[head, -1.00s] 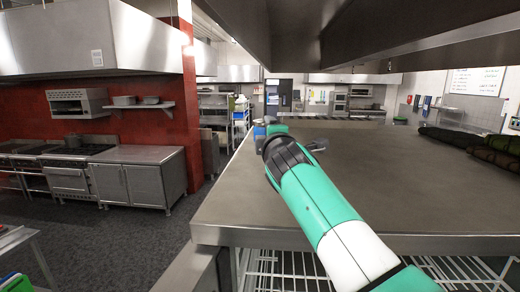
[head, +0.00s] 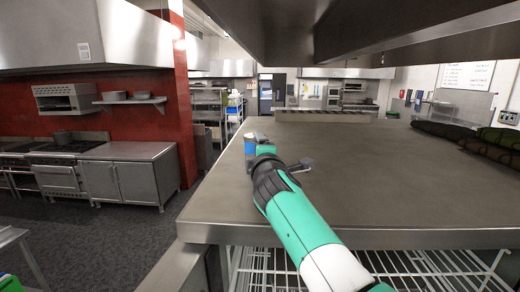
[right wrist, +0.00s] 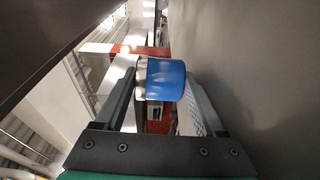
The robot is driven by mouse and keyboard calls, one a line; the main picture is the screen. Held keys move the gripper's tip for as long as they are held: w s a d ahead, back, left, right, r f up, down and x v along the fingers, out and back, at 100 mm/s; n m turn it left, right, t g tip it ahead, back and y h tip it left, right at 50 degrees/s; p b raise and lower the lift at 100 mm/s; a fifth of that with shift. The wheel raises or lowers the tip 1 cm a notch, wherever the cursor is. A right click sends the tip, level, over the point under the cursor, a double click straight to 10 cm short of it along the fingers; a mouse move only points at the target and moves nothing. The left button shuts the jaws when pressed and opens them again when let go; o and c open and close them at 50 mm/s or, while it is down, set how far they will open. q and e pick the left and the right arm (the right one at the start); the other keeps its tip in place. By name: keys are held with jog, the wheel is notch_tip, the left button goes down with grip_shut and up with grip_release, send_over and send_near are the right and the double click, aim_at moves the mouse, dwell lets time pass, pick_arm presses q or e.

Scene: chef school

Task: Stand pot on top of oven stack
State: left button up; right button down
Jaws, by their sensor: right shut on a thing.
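My right gripper (head: 262,149) reaches over the left edge of the steel counter in the head view. It is shut on a small blue cylinder with a pale end (head: 250,143), which may be the pot. In the right wrist view the blue cylinder (right wrist: 166,79) sits between the two fingers of the gripper (right wrist: 162,90). Built-in ovens, one above another (head: 333,93), stand far back by the rear wall; I cannot tell if they are the oven stack. My left gripper is out of view.
The steel counter (head: 370,180) is mostly bare, with dark folded cloths (head: 450,132) at its right. A steel hood (head: 400,35) hangs low above it. Wire racks (head: 290,265) lie below. An open aisle (head: 120,225) runs on the left, beside cabinets (head: 125,180).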

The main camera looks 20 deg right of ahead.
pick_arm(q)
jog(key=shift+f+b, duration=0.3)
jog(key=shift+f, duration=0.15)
pick_arm(e)
jog(key=shift+f, duration=0.45)
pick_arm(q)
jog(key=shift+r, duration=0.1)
